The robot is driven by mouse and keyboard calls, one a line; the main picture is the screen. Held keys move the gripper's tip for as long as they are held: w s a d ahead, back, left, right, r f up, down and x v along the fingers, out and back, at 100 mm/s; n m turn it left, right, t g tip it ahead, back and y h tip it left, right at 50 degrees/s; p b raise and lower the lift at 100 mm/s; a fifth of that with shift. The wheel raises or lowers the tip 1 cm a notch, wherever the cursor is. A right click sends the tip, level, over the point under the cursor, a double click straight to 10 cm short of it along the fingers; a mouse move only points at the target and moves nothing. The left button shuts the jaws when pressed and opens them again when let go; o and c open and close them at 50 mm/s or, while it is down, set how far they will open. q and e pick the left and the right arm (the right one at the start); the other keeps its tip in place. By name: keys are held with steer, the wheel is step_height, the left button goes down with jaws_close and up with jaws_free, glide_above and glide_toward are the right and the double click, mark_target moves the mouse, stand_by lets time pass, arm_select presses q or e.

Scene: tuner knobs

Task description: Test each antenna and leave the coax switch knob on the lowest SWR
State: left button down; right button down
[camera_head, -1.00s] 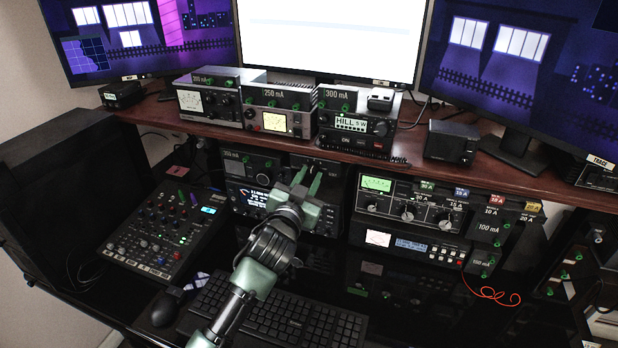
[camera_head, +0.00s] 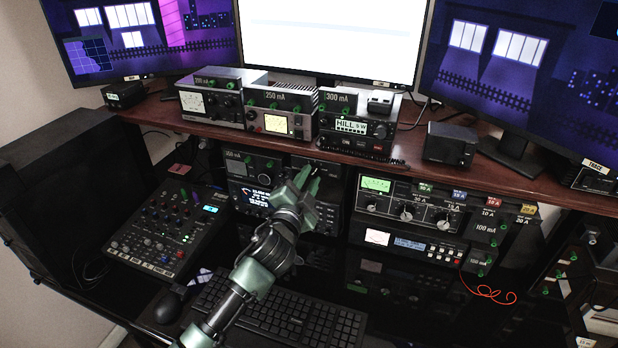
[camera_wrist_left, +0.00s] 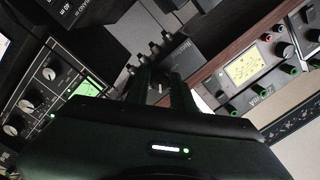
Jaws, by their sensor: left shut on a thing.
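My left gripper (camera_head: 306,181) reaches the dark gap under the shelf, between the radio with the round dial and the tuner. In the left wrist view its fingers (camera_wrist_left: 158,88) are shut on a small dark knob (camera_wrist_left: 159,87) on a grey box, which I take for the coax switch knob. The fingers hide much of it, and I cannot read its position. The tuner (camera_head: 410,205) has a green-lit meter (camera_head: 376,184) and several round knobs. The meter also shows in the left wrist view (camera_wrist_left: 86,88), but its needle is too small to read. My right gripper is not in view.
A radio (camera_head: 250,198) with a lit display is left of the gripper. Small devices (camera_head: 290,120) stand on the wooden shelf (camera_head: 510,175) above. A mixer (camera_head: 170,228), a mouse (camera_head: 167,307) and a keyboard (camera_head: 300,320) lie below. A red wire (camera_head: 490,293) hangs at right.

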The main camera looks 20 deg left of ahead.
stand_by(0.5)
arm_select(q)
steer(key=c, duration=1.2)
jaws_free()
steer(key=s+b, duration=0.1)
steer(key=s, duration=0.7)
steer(key=shift+f, duration=0.1)
stand_by(0.7)
